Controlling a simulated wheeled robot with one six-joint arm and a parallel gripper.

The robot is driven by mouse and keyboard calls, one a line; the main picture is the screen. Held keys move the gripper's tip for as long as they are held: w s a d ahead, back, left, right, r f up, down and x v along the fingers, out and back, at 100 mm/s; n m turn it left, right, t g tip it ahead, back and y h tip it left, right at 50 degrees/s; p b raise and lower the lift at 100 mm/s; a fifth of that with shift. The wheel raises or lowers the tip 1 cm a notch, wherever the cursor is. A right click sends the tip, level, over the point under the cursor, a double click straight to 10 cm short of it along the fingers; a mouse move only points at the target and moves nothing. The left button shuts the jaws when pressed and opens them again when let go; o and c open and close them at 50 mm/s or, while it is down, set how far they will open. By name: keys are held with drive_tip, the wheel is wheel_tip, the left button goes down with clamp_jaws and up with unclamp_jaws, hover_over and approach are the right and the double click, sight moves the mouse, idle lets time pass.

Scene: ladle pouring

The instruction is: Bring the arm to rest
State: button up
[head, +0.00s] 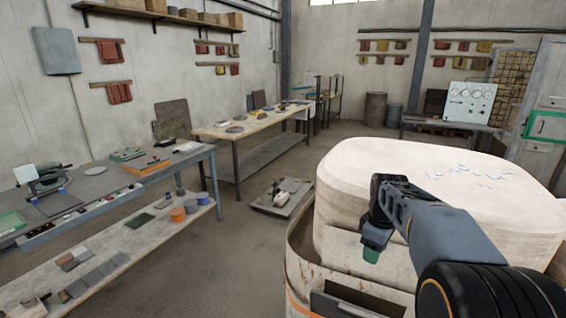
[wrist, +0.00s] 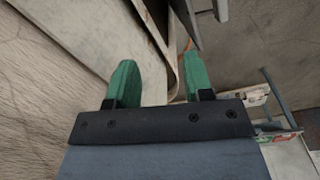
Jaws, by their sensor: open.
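In the head view my arm reaches in from the lower right and bends downward, and my gripper (head: 371,254) hangs at its end, beside the left side of the large pale block (head: 440,165). Only a green fingertip shows there. In the wrist view the two green fingers of my gripper (wrist: 160,78) stand apart with nothing between them. A rusty curved metal rim (wrist: 162,35) shows beyond them. I cannot tell from these frames how close the fingers are to it.
A rusty, pale-walled container (head: 322,262) surrounds the base of the block. On the left stand a metal bench (head: 205,155) with tools and a wooden-topped table (head: 215,130). A low tray (head: 262,203) lies on the floor. The floor (head: 225,255) between bench and container is clear.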

drive_tip(key=s+a+f+m, duration=0.1)
drive_tip(key=s+m, duration=0.1)
drive_tip(key=s+a+f+m, duration=0.1)
drive_tip(key=s+m, duration=0.2)
drive_tip(key=s+a+f+m+t, duration=0.1)
drive_tip(key=s+a+f+m, duration=0.1)
drive_tip(key=shift+s, duration=0.15)
drive_tip(key=s+a+m+t, duration=0.1)
drive_tip(key=s+a+t, duration=0.1)
drive_tip(key=s+a, duration=0.3)
drive_tip(key=s, duration=0.4)
drive_tip(key=shift+a+m, duration=0.4)
drive_tip(key=shift+s+d+f, duration=0.1)
